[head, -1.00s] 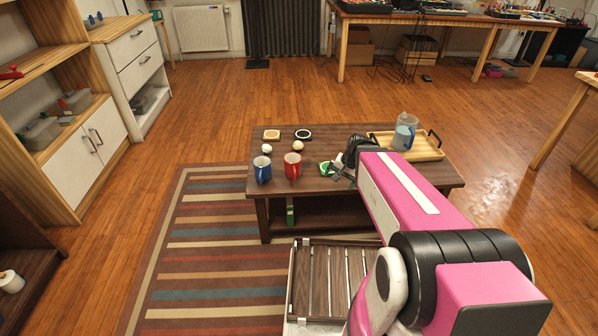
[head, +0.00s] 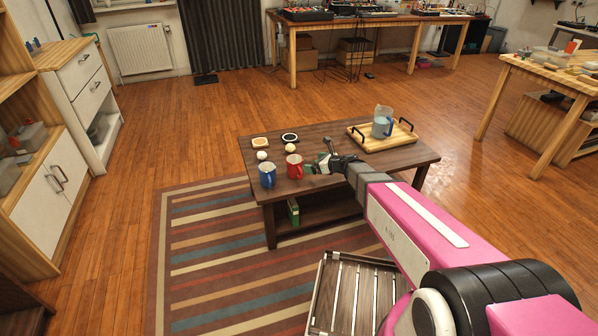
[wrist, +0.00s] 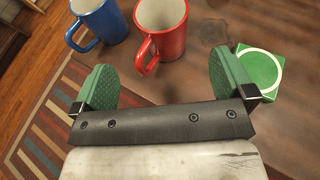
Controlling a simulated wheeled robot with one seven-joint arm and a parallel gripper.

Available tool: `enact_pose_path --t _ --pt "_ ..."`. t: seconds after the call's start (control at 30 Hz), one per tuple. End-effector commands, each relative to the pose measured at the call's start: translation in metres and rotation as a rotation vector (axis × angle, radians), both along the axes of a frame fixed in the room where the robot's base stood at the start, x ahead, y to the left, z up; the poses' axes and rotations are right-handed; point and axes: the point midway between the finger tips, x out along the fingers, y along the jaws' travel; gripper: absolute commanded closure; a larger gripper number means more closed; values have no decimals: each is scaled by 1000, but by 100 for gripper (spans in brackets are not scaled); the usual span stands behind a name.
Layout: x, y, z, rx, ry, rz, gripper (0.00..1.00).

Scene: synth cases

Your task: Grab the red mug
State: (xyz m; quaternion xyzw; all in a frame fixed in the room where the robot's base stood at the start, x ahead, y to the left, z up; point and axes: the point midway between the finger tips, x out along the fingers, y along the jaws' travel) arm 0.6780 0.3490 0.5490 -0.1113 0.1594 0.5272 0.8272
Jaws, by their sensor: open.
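The red mug (head: 294,166) stands upright on the low dark wooden table (head: 405,158), near its front left part. In the wrist view the red mug (wrist: 164,27) is just beyond my fingers, its handle pointing toward me between them. My gripper (wrist: 158,85) is open and empty, with green pads on both fingers. In the head view my gripper (head: 318,165) is right of the mug and close to it. The inside of the mug looks empty in the wrist view.
A blue mug (head: 267,174) stands just left of the red one, also in the wrist view (wrist: 100,22). A green coaster (wrist: 259,70) lies right of my right finger. Coasters and pale balls lie behind the mugs. A wooden tray (head: 359,137) with a jug (head: 382,122) is at the back right.

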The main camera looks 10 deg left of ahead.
Motion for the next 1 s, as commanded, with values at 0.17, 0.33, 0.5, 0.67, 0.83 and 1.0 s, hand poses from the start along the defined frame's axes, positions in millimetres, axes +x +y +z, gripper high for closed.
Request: enact_pose_path --t 0.17,0.33,0.5,0.67,0.83,1.0 --pt "13 24 -12 -2 -1 2 0" --pt "17 35 -16 -2 -2 2 0" --pt "25 46 -20 -2 -3 2 0" --pt "36 66 -27 -3 -3 4 0" --pt "40 77 -33 -4 -3 3 0" --pt "40 77 -32 -4 -3 3 0"
